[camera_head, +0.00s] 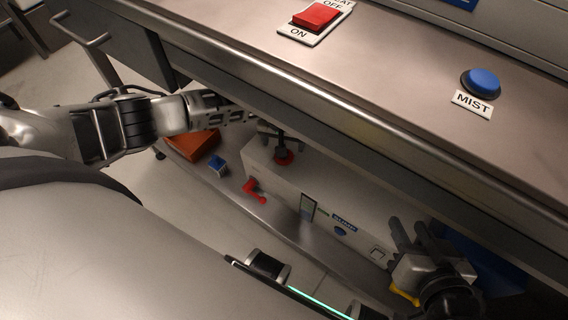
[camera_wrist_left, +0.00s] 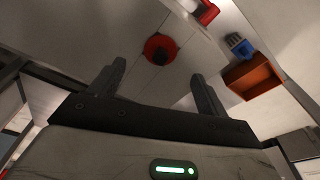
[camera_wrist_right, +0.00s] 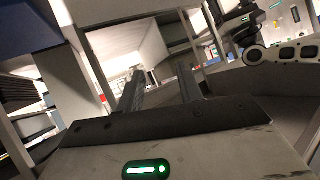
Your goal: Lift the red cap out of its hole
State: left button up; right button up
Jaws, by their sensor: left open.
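The red cap (camera_head: 284,161) sits on the top face of the grey sump box (camera_head: 357,218) under the bench. In the left wrist view the cap (camera_wrist_left: 152,44) is a round red disc with a dark middle. My left gripper (camera_head: 277,137) is open and right by the cap in the head view. In the left wrist view the cap appears beyond the two spread fingers, between their lines, and nothing is held. My right gripper (camera_head: 415,232) is near the box's right end, with its fingers apart and empty; it also shows in the right wrist view (camera_wrist_right: 160,88).
A red lever handle (camera_head: 255,191) is on the box's front side. An orange-red box (camera_head: 193,144) and a small blue item (camera_head: 218,165) lie left of it. The bench edge (camera_head: 330,108) overhangs my left gripper. Red and blue buttons (camera_head: 482,82) are on top.

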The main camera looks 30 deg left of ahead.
aim_at(288, 160)
pick_arm(q)
jog(key=shift+w+f+b, duration=0.2)
jog(key=shift+f+b, duration=0.4)
jog(key=shift+f, duration=0.25)
jog(key=f+b, duration=0.2)
jog(key=b, duration=0.1)
jog(key=f+b, duration=0.1)
jog(key=b, duration=0.1)
jog(key=shift+w+a+f, duration=0.2)
jog(key=shift+w, duration=0.05)
jog(key=shift+w+f+b, duration=0.15)
jog(key=shift+f+b, duration=0.5)
jog(key=shift+b, duration=0.4)
jog(key=shift+f, duration=0.1)
pick_arm(e)
jog(key=a+r+t+y, duration=0.1)
jog(key=r+m+t+y, duration=0.1)
jog(key=r, duration=0.1)
jog(key=a+r+t+y, duration=0.1)
jog(key=shift+w+a+r+m, duration=0.25)
jog(key=shift+a+r+m, duration=0.05)
jog(key=shift+a+m, duration=0.1)
pick_arm(q)
jog(key=shift+c, duration=0.4)
jog(key=c, duration=1)
